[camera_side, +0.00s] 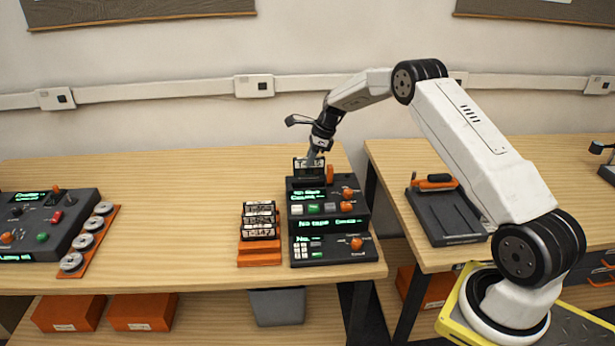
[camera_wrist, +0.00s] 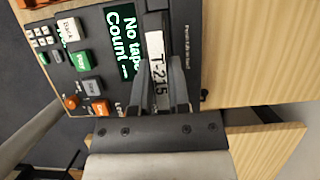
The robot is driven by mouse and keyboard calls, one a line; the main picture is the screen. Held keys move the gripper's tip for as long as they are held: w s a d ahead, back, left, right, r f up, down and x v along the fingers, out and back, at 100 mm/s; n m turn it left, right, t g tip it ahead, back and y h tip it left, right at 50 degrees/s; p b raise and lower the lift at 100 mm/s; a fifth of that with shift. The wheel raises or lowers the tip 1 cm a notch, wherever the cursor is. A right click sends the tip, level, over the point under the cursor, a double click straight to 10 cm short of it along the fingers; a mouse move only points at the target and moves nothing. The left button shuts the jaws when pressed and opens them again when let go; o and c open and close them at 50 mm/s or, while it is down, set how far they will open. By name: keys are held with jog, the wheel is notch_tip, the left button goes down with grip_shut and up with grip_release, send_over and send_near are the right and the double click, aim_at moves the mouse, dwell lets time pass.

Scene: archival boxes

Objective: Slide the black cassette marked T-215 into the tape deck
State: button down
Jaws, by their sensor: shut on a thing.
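The black cassette marked T-215 (camera_wrist: 156,62) is between my gripper's fingers (camera_wrist: 163,84), its white label facing the wrist camera. In the side view my gripper (camera_side: 315,158) is shut on the cassette (camera_side: 303,166) and holds it upright at the top of the tape deck (camera_side: 298,197). The deck also fills the left of the wrist view (camera_wrist: 98,18), and its green screen reads "No tape" and "Count". The fingers hide part of the cassette and the slot. I cannot tell how far the cassette is in.
An orange rack (camera_side: 259,257) with several black cassettes stands left of the deck. A lower unit (camera_side: 330,257) with a "No tape" screen sits in front. A dark control box (camera_side: 45,222) and an orange strip of reels (camera_side: 98,238) are at far left. A grey device (camera_side: 446,213) is on the right table.

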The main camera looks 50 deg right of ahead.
aim_at(310, 175)
jog(key=shift+f, duration=1.25)
jog(key=shift+f, duration=0.2)
jog(key=shift+f, duration=0.5)
jog(key=shift+f, duration=0.2)
jog(key=shift+f, duration=0.5)
jog(key=shift+f, duration=0.35)
dwell(1.0)
jog(key=c, duration=0.5)
grip_release()
